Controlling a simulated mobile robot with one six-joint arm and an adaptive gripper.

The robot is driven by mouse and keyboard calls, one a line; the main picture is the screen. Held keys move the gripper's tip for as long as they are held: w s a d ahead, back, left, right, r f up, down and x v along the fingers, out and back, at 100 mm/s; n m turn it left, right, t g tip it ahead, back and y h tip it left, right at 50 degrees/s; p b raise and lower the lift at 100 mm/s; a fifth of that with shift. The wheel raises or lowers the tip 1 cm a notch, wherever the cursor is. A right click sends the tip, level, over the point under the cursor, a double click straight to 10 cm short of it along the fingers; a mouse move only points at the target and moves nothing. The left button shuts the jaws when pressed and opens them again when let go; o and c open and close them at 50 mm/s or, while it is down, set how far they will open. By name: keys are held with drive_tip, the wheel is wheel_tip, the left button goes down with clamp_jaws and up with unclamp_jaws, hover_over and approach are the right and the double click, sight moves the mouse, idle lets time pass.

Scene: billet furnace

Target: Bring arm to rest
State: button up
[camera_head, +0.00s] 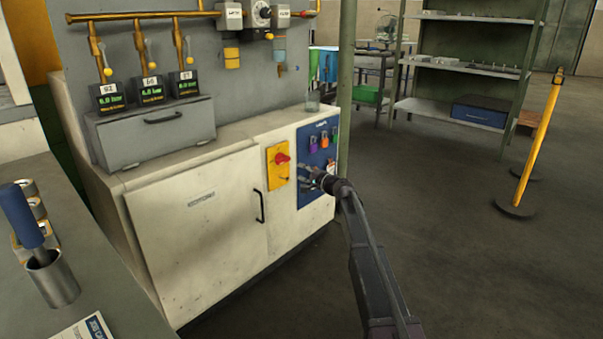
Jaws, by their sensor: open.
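My arm reaches up from the bottom right of the view to the front of the white cabinet (200,235). My gripper (303,172) is at its end, small in the picture, with its fingers spread open toward the blue board (306,192) on the cabinet. I see nothing between the fingers. I cannot tell whether the fingertips touch the board. The gripper hides part of the board. A yellow plate (273,176) with a red rotary switch (283,159) is just left of the gripper.
Padlocks, one purple (313,144), hang on the board above the gripper. Gauges with digital readouts and valves stand on the cabinet. A bench with a metal cup (53,280) is at the left. A yellow post (537,142) and shelves (465,66) are at the right, with open floor between.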

drive_tip(key=shift+s, duration=0.1)
drive_tip(key=s+d+f+n+g+h+p, duration=0.2)
drive_tip(key=s+d, duration=0.1)
drive_tip(key=s, duration=0.6)
drive_tip(key=s+d+f+n+g+h+p, duration=0.2)
drive_tip(key=s+d+f+g, duration=0.15)
drive_tip(key=s, duration=0.55)
drive_tip(key=s+d+f+n+g+h+p, duration=0.2)
drive_tip(key=s+d+n, duration=0.15)
drive_tip(key=s, duration=0.55)
drive_tip(key=s+d+g+h+p, duration=0.2)
drive_tip(key=s+d+h+p, duration=0.15)
drive_tip(key=s+d, duration=0.55)
drive_tip(key=s+d+g+h+p, duration=0.2)
drive_tip(key=s+d+h, duration=0.35)
drive_tip(key=s, duration=0.65)
wheel_tip(320, 180, up, 37)
drive_tip(key=p, duration=3.6)
drive_tip(key=shift+y+p, duration=0.3)
drive_tip(key=shift+y, duration=0.1)
drive_tip(key=shift+t, duration=0.25)
